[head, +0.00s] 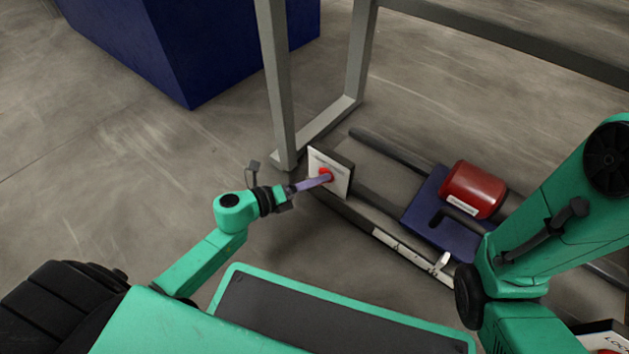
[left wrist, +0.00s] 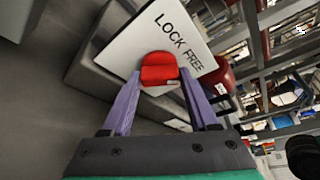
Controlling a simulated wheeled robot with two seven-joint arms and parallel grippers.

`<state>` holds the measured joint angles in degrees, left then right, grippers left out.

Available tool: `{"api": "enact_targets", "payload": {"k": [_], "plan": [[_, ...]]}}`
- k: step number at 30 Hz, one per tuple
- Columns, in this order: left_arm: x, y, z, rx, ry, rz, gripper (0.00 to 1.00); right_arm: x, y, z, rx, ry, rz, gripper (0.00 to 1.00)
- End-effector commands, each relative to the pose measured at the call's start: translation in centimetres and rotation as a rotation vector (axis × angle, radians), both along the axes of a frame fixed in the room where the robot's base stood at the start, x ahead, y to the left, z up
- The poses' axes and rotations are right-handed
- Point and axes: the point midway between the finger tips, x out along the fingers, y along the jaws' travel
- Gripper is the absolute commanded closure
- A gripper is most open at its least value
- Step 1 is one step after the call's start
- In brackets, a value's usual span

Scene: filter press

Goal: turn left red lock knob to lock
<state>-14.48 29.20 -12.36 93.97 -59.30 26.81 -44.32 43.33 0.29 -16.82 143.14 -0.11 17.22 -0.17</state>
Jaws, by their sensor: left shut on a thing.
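The left red lock knob (head: 326,174) sits on a white plate (head: 341,178) on a box at the near end of the frame. In the left wrist view the red knob (left wrist: 159,69) is between the purple fingers of my left gripper (left wrist: 160,82), which are shut on it. The plate (left wrist: 125,48) carries the words LOCK and FREE, tilted in this view. In the head view my left gripper (head: 322,180) reaches the knob from the left. The knob's far side is hidden. My right arm shows at the right, but its gripper fingers are not visible.
A red cylinder (head: 472,189) on a blue base (head: 424,207) stands right of the plate. Grey posts (head: 277,80) rise behind it, and a dark blue block (head: 185,45) stands at the back left. Another LOCK plate (head: 600,338) shows at the lower right. Floor at left is clear.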

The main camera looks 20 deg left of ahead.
Motion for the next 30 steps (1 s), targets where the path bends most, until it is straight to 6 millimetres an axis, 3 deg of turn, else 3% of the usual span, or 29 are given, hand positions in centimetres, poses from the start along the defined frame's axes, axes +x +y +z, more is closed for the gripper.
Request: {"api": "enact_targets", "payload": {"k": [11,30], "plan": [[0.04,0.08,-0.20,-0.184,0.073,0.000,0.96,0.16,0.03,-0.16,-0.001,0.005,0.000,0.50],[0.07,0.16,-0.67,-0.742,0.295,0.001,0.96,0.20,0.07,0.08,-0.002,0.006,0.001,0.50]]}}
